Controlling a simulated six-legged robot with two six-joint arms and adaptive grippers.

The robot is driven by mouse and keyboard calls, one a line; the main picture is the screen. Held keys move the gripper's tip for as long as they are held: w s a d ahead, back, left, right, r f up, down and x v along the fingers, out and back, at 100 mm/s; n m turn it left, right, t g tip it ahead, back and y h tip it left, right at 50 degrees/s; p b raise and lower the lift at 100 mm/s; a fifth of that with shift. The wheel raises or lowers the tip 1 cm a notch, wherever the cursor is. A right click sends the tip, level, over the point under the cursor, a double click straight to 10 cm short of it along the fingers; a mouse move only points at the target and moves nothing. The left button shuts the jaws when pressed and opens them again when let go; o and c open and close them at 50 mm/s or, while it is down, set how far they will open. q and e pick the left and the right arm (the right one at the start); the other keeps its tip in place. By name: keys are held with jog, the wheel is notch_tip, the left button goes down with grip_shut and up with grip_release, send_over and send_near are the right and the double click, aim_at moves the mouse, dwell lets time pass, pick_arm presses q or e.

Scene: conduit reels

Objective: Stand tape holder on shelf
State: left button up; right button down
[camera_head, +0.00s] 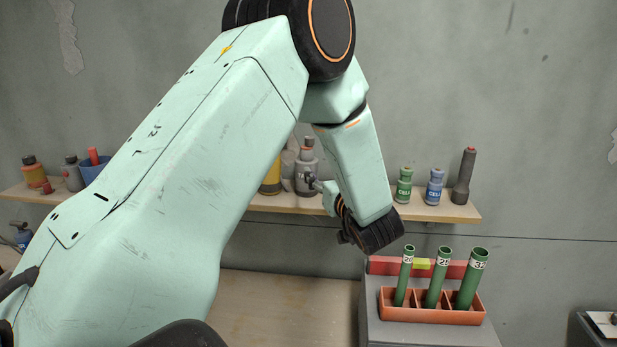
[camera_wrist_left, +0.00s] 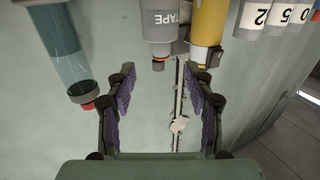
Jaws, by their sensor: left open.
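The grey tape holder (camera_wrist_left: 160,18), labelled TAPE, is at the top of the left wrist view, upside down in that picture, with a small knob at its lower end. In the head view a grey container (camera_head: 307,174) that looks like it stands upright on the wooden shelf (camera_head: 440,208), partly behind my gripper. My left gripper (camera_head: 316,183) is in front of it; in the left wrist view the gripper (camera_wrist_left: 159,73) is open and empty, the holder just beyond its fingertips. No contact shows. My right gripper is not in view.
A yellow container (camera_head: 270,180) stands close beside the holder; a teal bottle (camera_wrist_left: 64,45) is on its other side. Green (camera_head: 404,187) and blue (camera_head: 434,188) bottles and a dark torch (camera_head: 464,177) stand farther right. An orange rack (camera_head: 430,312) holds green tubes below the shelf.

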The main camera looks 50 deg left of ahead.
pick_arm(q)
jog(key=s+d+f+m+h, duration=0.3)
jog(key=d+f, duration=0.2)
jog(key=f, duration=0.4)
jog(key=s+d+f+m+h, duration=0.2)
jog(key=d+f+m+h, duration=0.15)
jog(key=f, duration=0.45)
jog(key=s+d+f+m+h, duration=0.25)
jog(key=d+f+h, duration=0.2)
jog(key=f, duration=0.45)
jog(key=s+d+f+m+g+h, duration=0.1)
jog(key=s+d+f+g+h, duration=0.2)
jog(key=s, duration=0.6)
jog(key=s+d+f+m+g, duration=0.15)
jog(key=s+d+f, duration=0.3)
jog(key=s, duration=0.55)
jog(key=s+d+f+m+g+h, duration=0.1)
jog(key=s+d+f+g+h, duration=0.15)
jog(key=s+d, duration=0.45)
notch_tip(320, 180, down, 21)
jog(key=s+a+b, duration=0.1)
jog(key=a+b, duration=0.1)
jog(key=b, duration=1.9)
jog(key=shift+s+a+f+g+y, duration=0.2)
jog(key=shift+s+a+g+y, duration=0.05)
jog(key=shift+s+g+y, duration=0.15)
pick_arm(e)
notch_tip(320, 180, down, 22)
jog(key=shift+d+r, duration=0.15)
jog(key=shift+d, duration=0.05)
